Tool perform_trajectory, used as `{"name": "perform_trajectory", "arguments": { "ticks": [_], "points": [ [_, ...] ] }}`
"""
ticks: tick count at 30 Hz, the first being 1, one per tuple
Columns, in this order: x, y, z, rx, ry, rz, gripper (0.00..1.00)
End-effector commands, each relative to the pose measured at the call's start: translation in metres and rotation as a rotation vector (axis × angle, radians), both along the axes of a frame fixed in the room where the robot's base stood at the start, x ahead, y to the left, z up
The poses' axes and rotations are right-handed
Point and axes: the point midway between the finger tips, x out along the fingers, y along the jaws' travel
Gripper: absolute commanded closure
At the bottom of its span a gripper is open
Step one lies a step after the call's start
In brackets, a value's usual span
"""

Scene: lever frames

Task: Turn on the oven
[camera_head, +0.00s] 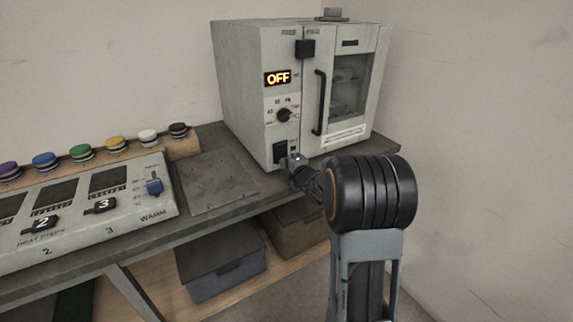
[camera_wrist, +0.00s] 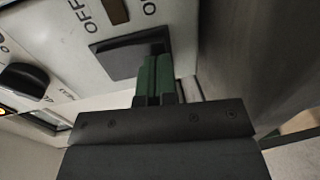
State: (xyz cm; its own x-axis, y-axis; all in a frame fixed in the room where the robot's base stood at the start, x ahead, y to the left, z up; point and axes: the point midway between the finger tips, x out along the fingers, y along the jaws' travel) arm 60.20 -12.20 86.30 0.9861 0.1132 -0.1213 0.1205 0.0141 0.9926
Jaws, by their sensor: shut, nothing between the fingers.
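The oven (camera_head: 255,55) is a pale grey box at the back of the bench, its door shut. Its display (camera_head: 277,78) reads OFF in orange. Below are a black round knob (camera_head: 284,115) and a black rocker switch (camera_head: 279,150). In the wrist view the switch (camera_wrist: 115,58) sits beside the OFF label and a partly hidden second label. My gripper (camera_head: 291,162) is at the lower part of the switch. Its green fingers (camera_wrist: 154,75) are together, empty, with their tips overlapping the switch's edge. I cannot tell whether they touch it.
A flat grey plate (camera_head: 215,182) lies on the bench left of the oven. Further left is a sloped panel (camera_head: 130,213) with numbered sliders and several coloured buttons behind it. A wall is close on the right.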

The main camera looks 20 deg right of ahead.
Motion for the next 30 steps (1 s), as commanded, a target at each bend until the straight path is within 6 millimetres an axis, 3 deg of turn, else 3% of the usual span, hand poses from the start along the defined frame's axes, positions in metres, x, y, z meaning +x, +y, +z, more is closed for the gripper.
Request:
{"name": "perform_trajectory", "arguments": {
  "ticks": [8, 14, 15, 21, 30],
  "points": [
    [0.000, 0.000, -0.001, 0.000, -0.001, 0.000, 1.00],
    [0.006, 0.001, -0.013, 0.005, -0.053, 0.000, 1.00],
    [0.005, 0.000, -0.003, 0.006, -0.049, 0.000, 1.00],
    [0.005, 0.000, -0.002, 0.005, -0.048, -0.001, 1.00],
    [-0.021, -0.001, -0.011, 0.005, -0.049, 0.004, 1.00]
  ]
}}
